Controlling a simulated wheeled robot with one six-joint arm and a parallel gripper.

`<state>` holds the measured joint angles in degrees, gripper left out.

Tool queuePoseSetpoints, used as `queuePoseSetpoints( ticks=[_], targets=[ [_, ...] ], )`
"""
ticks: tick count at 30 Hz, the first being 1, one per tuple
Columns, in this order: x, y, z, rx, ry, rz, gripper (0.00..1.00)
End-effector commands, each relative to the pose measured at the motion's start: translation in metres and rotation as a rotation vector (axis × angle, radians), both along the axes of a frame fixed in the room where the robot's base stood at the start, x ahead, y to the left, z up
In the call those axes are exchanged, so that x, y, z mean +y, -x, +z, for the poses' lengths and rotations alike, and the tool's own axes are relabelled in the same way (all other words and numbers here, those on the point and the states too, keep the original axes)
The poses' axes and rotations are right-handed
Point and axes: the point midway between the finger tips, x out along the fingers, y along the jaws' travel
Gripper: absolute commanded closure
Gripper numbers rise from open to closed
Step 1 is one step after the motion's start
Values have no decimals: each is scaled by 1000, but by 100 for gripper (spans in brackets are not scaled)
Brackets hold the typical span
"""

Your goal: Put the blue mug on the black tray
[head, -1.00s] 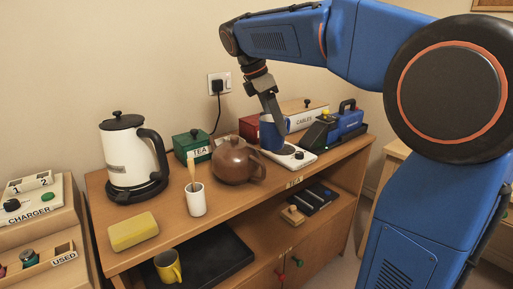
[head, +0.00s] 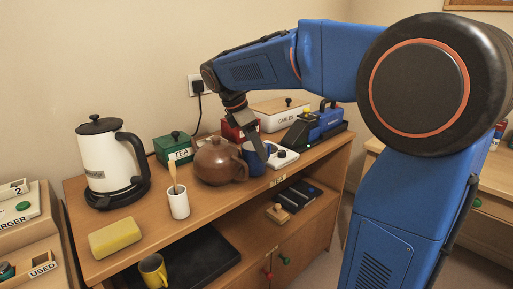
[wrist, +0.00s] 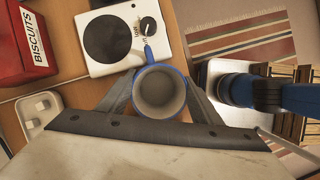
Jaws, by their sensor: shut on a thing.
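The blue mug (head: 256,160) is held by my gripper (head: 262,150) near the front edge of the cabinet top, right of the brown teapot. In the wrist view the mug (wrist: 160,92) is seen from above, with a blue rim, a pale empty inside and its handle pointing up the picture. My gripper (wrist: 160,100) is shut on it, one finger on each side. The black tray (head: 212,258) lies on the lower shelf, partly hidden by the cabinet top. A yellow mug (head: 153,271) stands at its left part.
A white warmer with a black disc (wrist: 112,40) lies just behind the mug. The brown teapot (head: 215,162) is close on the left. A white cup with a stick (head: 178,203), a yellow sponge (head: 115,238) and a kettle (head: 105,160) stand further left. Dark blocks (head: 298,193) sit on the shelf.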

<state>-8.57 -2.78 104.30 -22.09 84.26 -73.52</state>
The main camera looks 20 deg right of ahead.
Motion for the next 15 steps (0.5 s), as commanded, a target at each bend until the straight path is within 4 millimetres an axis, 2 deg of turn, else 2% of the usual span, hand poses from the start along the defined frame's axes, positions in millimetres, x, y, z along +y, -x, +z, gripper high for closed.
queuePoseSetpoints(
  ticks=[5, 6, 7, 15],
  targets=[
    [0, 0, -3, 0, 0, 0, 77],
    [0, 0, -3, 0, 0, 0, 32],
    [0, 0, -3, 0, 0, 0, 24],
    [0, 0, -2, 0, 0, 0, 22]
  ],
)
